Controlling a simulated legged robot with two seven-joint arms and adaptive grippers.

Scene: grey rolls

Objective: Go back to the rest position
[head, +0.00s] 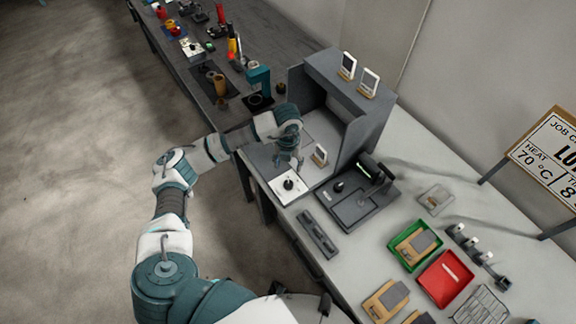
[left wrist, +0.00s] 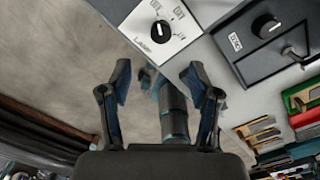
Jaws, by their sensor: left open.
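My left gripper (head: 289,160) is above the back edge of a white switch box with a black knob (head: 289,186). In the left wrist view my left gripper (left wrist: 160,80) has its two fingers spread apart with nothing between them. The box, marked LAMP (left wrist: 152,38), lies beyond the fingertips there, and the gripper looks clear of its knob. My left arm reaches out from the bottom of the head view. My right gripper is not seen.
A grey open booth (head: 345,95) stands close behind the gripper, with a small upright card (head: 320,154) inside. A dark device (head: 352,203) sits to the right. Green (head: 413,245) and red (head: 446,278) trays lie further right. Floor left of the bench is clear.

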